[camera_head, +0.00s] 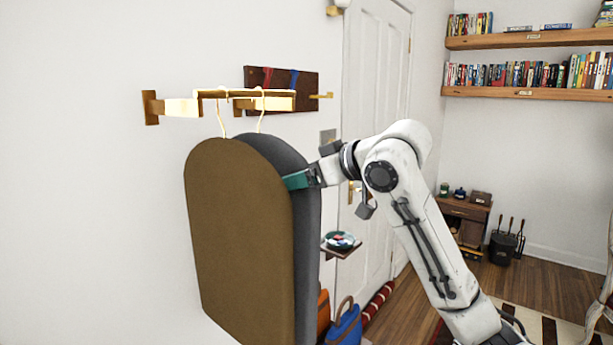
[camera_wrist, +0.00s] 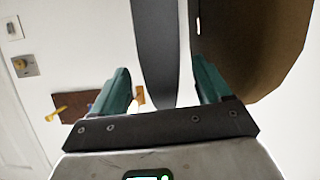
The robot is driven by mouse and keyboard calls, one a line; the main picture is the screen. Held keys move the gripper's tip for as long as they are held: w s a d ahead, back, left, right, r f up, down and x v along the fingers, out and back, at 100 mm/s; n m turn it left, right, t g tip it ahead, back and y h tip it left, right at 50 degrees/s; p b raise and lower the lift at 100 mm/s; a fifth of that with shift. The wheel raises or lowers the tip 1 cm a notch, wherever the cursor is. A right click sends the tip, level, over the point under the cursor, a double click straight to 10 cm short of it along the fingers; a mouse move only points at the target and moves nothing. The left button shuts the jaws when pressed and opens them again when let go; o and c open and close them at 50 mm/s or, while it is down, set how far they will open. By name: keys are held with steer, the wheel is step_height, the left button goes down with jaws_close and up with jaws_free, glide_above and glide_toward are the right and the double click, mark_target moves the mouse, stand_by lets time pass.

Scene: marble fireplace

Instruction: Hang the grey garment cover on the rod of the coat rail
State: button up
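The grey garment cover (camera_head: 307,220) hangs upright behind a brown garment cover (camera_head: 238,240), which hides much of it. Its thin hook (camera_head: 261,112) reaches up to the brass rod (camera_head: 245,93) of the coat rail and appears to loop over it. The brown cover's hook is also at the rod, to the left. My gripper (camera_head: 292,181) is at the grey cover's right edge, below its shoulder. In the wrist view my gripper's teal fingers (camera_wrist: 162,85) are wide apart, with the grey cover (camera_wrist: 155,45) between them and gaps visible on both sides. The brown cover (camera_wrist: 255,45) is beyond the right finger.
A dark wooden board (camera_head: 305,90) with brass pegs is on the wall behind the rail. A small shelf with a round dish (camera_head: 340,240) and bags (camera_head: 345,325) are below, right of the covers. The white door (camera_head: 375,70) stands behind my arm.

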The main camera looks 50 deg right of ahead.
steer(key=b+v, duration=0.1)
steer(key=v, duration=0.9)
steer(key=shift+s+r+b, duration=0.2)
steer(key=shift+s+b, duration=0.1)
steer(key=shift+s, duration=0.05)
steer(key=shift+f, duration=0.1)
